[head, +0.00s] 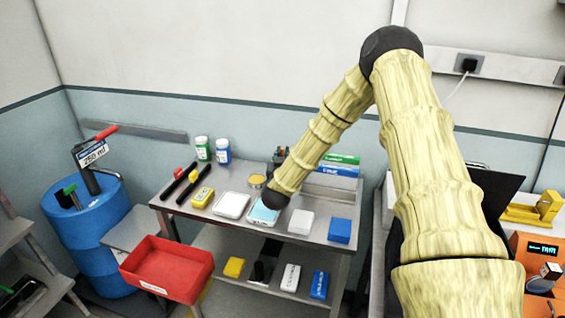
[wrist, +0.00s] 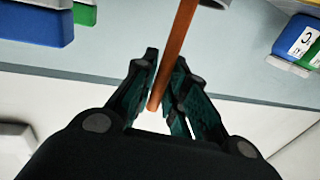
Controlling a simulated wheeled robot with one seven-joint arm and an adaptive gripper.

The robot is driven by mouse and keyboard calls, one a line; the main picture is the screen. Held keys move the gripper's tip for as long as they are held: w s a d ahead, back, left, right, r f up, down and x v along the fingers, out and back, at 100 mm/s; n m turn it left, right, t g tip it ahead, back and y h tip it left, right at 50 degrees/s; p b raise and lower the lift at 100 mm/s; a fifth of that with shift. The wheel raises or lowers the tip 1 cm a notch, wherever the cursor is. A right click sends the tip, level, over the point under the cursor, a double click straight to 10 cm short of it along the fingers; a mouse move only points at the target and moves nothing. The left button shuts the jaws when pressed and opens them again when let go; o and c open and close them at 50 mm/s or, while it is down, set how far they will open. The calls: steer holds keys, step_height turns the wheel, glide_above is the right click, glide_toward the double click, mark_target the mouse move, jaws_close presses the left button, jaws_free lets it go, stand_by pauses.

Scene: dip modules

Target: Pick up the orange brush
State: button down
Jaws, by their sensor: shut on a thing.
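The orange brush (wrist: 180,45) shows in the wrist view as a thin orange-brown rod, slanting from the top edge down between my fingers. Its lower end is bare, and its upper part runs out of the picture. My gripper (wrist: 166,66) has its two dark green fingers closed on either side of the rod, holding it. In the head view, the end of my arm is over the metal table, and I cannot make out the fingers or the brush there.
A red bin (head: 168,262) is in front at left, near a blue drum (head: 90,235). More boxes lie on the lower shelf.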

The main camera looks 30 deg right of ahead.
steer(key=shift+r+b, duration=1.5)
steer(key=shift+r, duration=3.45)
